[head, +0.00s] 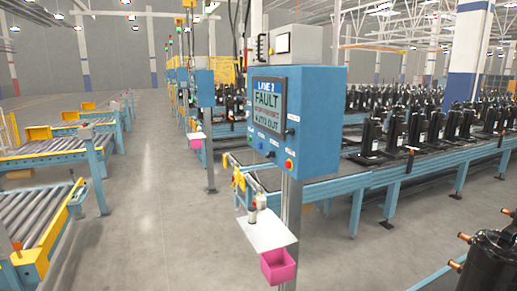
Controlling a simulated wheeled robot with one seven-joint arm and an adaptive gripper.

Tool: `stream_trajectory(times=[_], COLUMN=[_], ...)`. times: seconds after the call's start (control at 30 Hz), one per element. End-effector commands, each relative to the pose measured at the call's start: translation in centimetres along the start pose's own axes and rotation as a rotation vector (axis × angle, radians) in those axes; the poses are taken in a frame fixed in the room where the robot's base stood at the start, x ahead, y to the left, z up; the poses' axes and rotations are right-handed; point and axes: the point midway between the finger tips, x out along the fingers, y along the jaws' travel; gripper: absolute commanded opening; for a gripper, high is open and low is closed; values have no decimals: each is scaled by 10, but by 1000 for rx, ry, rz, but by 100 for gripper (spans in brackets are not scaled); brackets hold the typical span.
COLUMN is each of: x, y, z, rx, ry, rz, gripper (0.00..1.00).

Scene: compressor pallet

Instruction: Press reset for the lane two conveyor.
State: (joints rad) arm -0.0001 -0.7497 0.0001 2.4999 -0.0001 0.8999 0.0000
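A blue control box (315,120) stands on a grey post in the middle of the head view. Its small label looks like "LANE 2", but the last character is hard to read. Its screen (267,104) shows "FAULT" on top, with smaller lines below that are only partly legible. Several small buttons (261,134) with blue labels sit below the screen, and their wording is too small to read. A red button on a yellow surround (289,164) is at the panel's lower right. My gripper is not in view.
A white shelf (262,232) and a pink bin (278,266) jut from the post below the box. A blue-framed conveyor (380,180) carrying black compressors runs behind it. Roller conveyors (50,165) stand at left. The grey floor (160,200) between is clear.

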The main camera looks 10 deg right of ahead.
Motion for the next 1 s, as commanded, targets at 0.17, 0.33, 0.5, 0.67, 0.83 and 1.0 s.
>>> stream_trajectory(times=[0.17,0.33,0.5,0.67,0.83,1.0], x=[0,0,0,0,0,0], y=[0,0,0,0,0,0], z=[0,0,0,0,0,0], rx=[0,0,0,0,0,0], ry=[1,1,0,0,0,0], rz=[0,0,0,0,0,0], gripper=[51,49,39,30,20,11])
